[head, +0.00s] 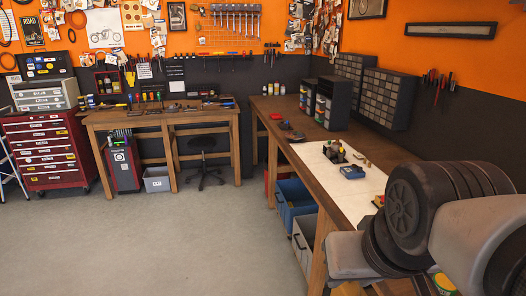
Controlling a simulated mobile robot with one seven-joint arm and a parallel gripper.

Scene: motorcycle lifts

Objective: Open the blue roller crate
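The blue roller crate (284,212) is under the long wooden workbench on the right. Its near side and blue rim show, and its inside looks dark. The bench top and a bench leg hide part of it. I cannot tell how far it sticks out from under the bench. My arm fills the lower right corner, over the near end of the bench. My gripper does not show in this view, so whether it is open or shut cannot be seen.
A grey crate (303,240) stands under the bench, nearer than the blue one. The long bench (318,180) carries a white mat, a blue item and small-parts cabinets. A black stool (203,160) stands by the back bench. The grey floor (150,245) left of the crates is clear.

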